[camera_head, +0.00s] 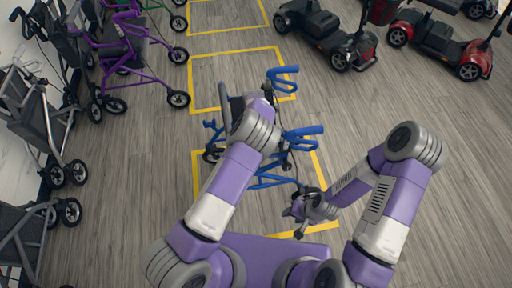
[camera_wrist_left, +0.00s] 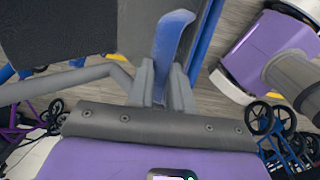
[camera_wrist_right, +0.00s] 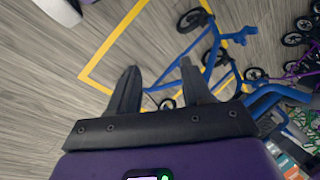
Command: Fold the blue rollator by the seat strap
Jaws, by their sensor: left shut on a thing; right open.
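The blue rollator (camera_head: 270,181) stands in the middle of the head view, partly hidden behind my left arm. Its blue handles (camera_head: 304,132) point right. In the left wrist view, my left gripper (camera_wrist_left: 163,78) is shut on a blue strap (camera_wrist_left: 173,37) beside a dark grey panel (camera_wrist_left: 60,28), probably the seat. In the head view, the left fingers and the strap are hidden by the arm. My right gripper (camera_head: 297,213) is open and empty, to the right of the rollator's lower frame. In the right wrist view, blue frame tubes (camera_wrist_right: 220,55) show beyond its fingers (camera_wrist_right: 160,85).
Yellow floor lines (camera_head: 192,85) mark bays around the rollator. Grey walkers (camera_head: 40,120) and a purple rollator (camera_head: 120,45) stand at left. A dark scooter (camera_head: 325,32) and a red scooter (camera_head: 440,45) stand at top right. The floor at right is free.

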